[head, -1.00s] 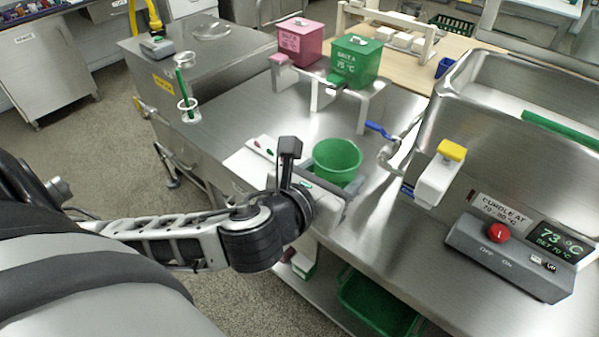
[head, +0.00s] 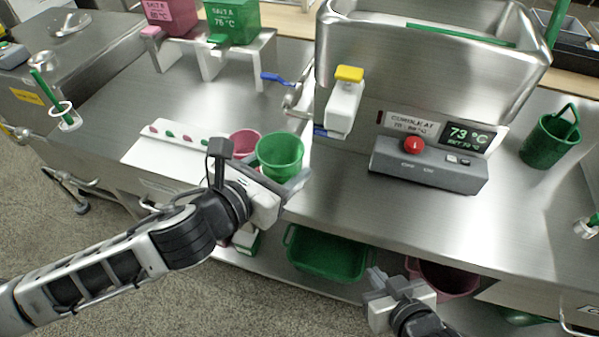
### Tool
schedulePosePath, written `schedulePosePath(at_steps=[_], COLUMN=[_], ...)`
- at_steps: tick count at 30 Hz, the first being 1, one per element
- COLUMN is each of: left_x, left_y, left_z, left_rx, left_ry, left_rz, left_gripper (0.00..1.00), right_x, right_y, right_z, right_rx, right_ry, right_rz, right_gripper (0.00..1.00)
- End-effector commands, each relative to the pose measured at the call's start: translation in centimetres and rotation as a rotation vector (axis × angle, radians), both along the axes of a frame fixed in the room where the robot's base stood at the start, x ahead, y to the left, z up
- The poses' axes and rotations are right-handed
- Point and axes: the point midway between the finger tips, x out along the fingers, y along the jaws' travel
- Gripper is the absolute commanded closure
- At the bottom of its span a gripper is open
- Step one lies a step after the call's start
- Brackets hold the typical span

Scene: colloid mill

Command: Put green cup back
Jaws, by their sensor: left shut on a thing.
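The green cup (head: 280,154) is held in my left gripper (head: 272,178), near the front edge of the steel table. The cup is upright, its open rim facing up. The gripper is shut on its near, lower side and hides part of its base. A pink cup (head: 243,142) stands just left of and behind the green cup, partly hidden. A white board (head: 160,155) with pink and green marks lies to the left. My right gripper (head: 380,283) is low at the front, below the table edge; I cannot tell how far its fingers are apart.
A steel vat (head: 430,60) with a yellow-topped white tap (head: 345,100) stands behind. A control box (head: 430,168) with a red button is to the right. A green bucket (head: 550,138) stands further right. A green bin (head: 328,252) and a pink bin (head: 445,278) sit below the tabletop.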

Motion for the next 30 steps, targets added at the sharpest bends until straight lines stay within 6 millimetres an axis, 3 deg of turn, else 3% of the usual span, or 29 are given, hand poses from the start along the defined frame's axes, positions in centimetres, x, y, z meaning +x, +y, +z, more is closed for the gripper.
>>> schedulePosePath(at_steps=[4, 6, 12, 17, 24, 30], left_x=[3.6, 4.6, 6.8, 7.6, 7.8, 7.9], left_y=[-1.6, -2.0, -2.9, -3.2, -3.3, -3.3], left_z=[-1.6, -3.5, -6.3, -7.2, -10.3, -10.5], left_rx=[-0.002, -0.002, -0.001, -0.002, -0.002, -0.001], left_ry=[-0.001, 0.003, 0.001, 0.000, 0.003, -0.002], left_rz=[0.003, 0.003, 0.003, 0.002, 0.003, 0.002], left_gripper=[0.64, 0.64, 0.64, 0.64, 0.64, 0.64], right_x=[-0.1, -0.1, -0.1, -0.1, 0.0, 0.2], right_y=[-0.1, -0.1, -0.1, -0.1, 0.0, 0.1], right_z=[-0.1, -0.7, -1.2, -1.1, -1.2, -0.8], right_rx=[-0.003, -0.003, -0.004, -0.004, -0.002, 0.001], right_ry=[0.001, 0.002, 0.006, 0.005, 0.002, -0.007], right_rz=[0.000, 0.001, 0.002, 0.003, 0.005, 0.005], right_gripper=[1.00, 1.00, 1.00, 1.00, 1.00, 1.00])
